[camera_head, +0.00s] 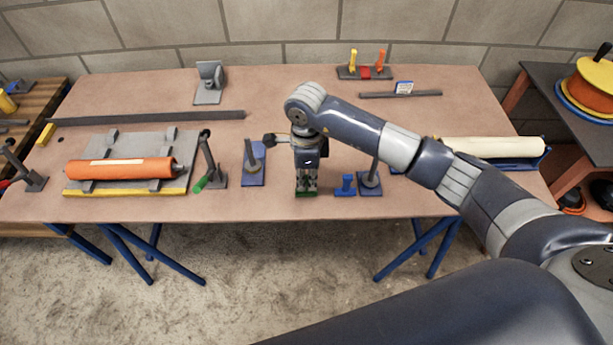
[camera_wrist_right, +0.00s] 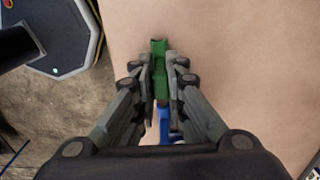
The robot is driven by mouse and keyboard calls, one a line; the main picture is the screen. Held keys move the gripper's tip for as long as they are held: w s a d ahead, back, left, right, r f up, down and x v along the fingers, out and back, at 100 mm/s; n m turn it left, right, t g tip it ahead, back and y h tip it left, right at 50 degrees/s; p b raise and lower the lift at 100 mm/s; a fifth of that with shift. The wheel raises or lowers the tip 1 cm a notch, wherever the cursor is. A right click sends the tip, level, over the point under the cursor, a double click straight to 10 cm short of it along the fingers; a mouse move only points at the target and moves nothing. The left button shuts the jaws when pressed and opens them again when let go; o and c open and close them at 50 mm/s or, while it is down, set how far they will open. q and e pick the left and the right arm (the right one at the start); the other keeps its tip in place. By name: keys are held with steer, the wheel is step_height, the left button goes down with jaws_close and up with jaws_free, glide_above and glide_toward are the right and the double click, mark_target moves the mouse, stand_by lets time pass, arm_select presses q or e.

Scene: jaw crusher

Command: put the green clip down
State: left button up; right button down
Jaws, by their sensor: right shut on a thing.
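The green clip (camera_head: 306,194) is at the fingertips of my right gripper (camera_head: 306,184), low over the front middle of the table. In the right wrist view the fingers (camera_wrist_right: 160,82) are shut on the green clip (camera_wrist_right: 158,48), and its end sticks out past them. I cannot tell whether the clip touches the table top. A blue clip (camera_head: 345,185) stands on the table just right of the gripper. A blue piece also shows between the fingers in the wrist view (camera_wrist_right: 164,124). My left gripper is not in view.
Blue bases with posts (camera_head: 253,176) (camera_head: 370,186) stand on both sides of the gripper. An orange roller (camera_head: 120,170) lies on a grey plate at left, a cream roller (camera_head: 492,147) at right. The table's front edge is close; bare table (camera_head: 275,205) shows around the clip.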

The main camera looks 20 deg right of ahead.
steer(key=shift+f, duration=0.2)
steer(key=c, duration=1.6)
jaws_free()
steer(key=shift+c, duration=0.2)
steer(key=shift+r, duration=0.15)
steer(key=shift+r, duration=0.2)
step_height(320, 180, up, 12)
steer(key=b, duration=0.2)
steer(key=shift+f, duration=0.15)
